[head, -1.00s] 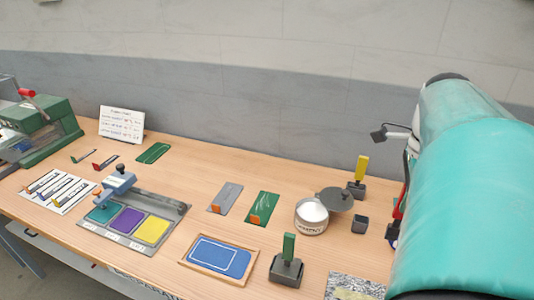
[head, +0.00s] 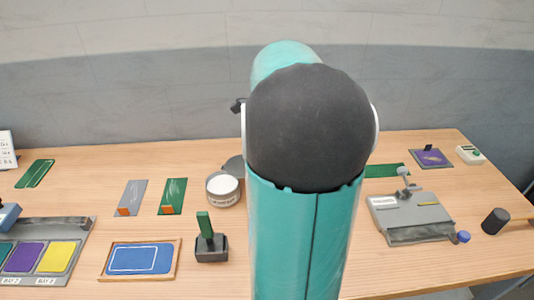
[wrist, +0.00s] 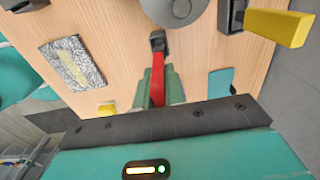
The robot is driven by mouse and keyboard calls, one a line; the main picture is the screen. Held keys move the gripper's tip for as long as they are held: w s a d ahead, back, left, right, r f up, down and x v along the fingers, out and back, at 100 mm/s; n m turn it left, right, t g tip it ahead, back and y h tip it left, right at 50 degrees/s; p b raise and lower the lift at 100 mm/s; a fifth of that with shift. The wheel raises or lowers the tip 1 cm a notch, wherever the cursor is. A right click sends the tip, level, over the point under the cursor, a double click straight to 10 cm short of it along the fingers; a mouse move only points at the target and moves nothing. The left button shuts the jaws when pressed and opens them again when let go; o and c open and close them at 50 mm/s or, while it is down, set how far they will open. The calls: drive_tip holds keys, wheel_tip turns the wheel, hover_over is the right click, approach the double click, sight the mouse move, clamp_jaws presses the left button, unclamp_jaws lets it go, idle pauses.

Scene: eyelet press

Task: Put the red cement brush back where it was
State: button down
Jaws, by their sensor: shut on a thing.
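My gripper (wrist: 157,92) shows at the bottom of the wrist view, shut on the red cement brush (wrist: 157,78). The red handle stands out between the greenish jaws. A small dark piece (wrist: 158,41) shows at its far end; I cannot tell whether it is the brush's head or a holder cup beyond it. A yellow-handled brush (wrist: 282,27) stands in a dark holder (wrist: 231,14) at the upper right. A round grey lid (wrist: 172,9) is at the top. In the head view my arm hides my gripper, the red brush and the yellow brush.
In the head view, a white-filled can (head: 222,190) and a green-handled tool in a dark holder (head: 210,243) stand left of my arm. A mottled panel (wrist: 72,62) is left in the wrist view.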

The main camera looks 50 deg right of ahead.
drive_tip(key=shift+f, duration=1.4)
drive_tip(key=shift+s+f, duration=0.1)
drive_tip(key=c, duration=1.5)
unclamp_jaws()
wheel_tip(320, 180, up, 12)
drive_tip(key=shift+r, duration=0.15)
drive_tip(key=w+a+n+t+h, duration=0.1)
drive_tip(key=w+a+n+t, duration=0.15)
drive_tip(key=a+n, duration=1.95)
drive_tip(key=s+a+f+n+t, duration=0.1)
drive_tip(key=a+n, duration=0.1)
drive_tip(key=a, duration=0.2)
drive_tip(key=s+a+f+n+t, duration=0.1)
drive_tip(key=s+a+f+n, duration=0.1)
drive_tip(key=a, duration=0.3)
drive_tip(key=s+a+f+n+t+y, duration=0.1)
drive_tip(key=s+a+f, duration=0.1)
drive_tip(key=a, duration=0.3)
drive_tip(key=shift+s+n, duration=0.1)
drive_tip(key=shift+n, duration=0.3)
